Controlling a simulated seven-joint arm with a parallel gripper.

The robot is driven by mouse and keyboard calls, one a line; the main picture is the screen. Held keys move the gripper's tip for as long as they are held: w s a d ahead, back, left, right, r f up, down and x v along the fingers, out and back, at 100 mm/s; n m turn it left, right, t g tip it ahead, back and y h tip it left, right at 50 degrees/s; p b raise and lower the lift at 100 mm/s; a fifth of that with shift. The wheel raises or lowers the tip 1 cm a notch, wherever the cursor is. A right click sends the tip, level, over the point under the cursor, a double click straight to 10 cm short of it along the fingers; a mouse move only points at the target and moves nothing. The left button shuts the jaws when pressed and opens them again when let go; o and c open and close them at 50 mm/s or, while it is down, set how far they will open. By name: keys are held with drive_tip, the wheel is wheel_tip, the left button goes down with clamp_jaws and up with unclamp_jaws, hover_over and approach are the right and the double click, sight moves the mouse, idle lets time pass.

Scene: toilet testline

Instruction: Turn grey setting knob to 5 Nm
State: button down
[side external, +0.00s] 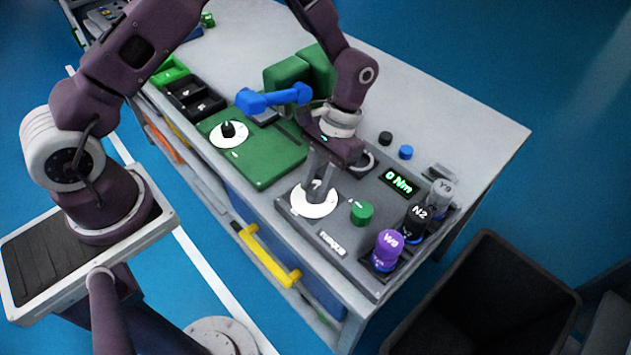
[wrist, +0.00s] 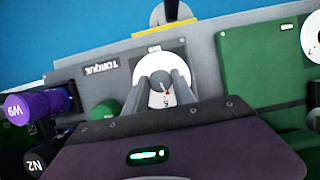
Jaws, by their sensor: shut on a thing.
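The grey setting knob (wrist: 160,92) sits in the middle of a white round dial (wrist: 180,67) on the grey torque panel. In the wrist view it lies between the two fingers of my gripper (wrist: 161,82), which is shut on it. A small red mark shows on the knob, and a "5" is on the dial just below it. In the side view my gripper (side external: 317,184) points down onto the white dial (side external: 305,208) and mostly hides the knob. The green display (side external: 398,182) reads "0 Nm".
A green knob (side external: 362,212) stands right of the dial. Purple W9 (side external: 388,247), black N2 (side external: 416,217) and grey Y9 (side external: 440,191) pieces stand along the panel's right side. A green plate with a black knob (side external: 228,129) lies left, with a blue-handled thing (side external: 270,99) behind.

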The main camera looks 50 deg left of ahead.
drive_tip(key=shift+d+m+y, duration=0.1)
drive_tip(key=shift+m+y, duration=0.4)
drive_tip(key=shift+m, duration=0.8)
drive_tip(key=c, duration=1)
unclamp_jaws()
drive_tip(key=shift+c, duration=0.2)
drive_tip(key=v, duration=0.7)
drive_tip(key=shift+r, duration=0.1)
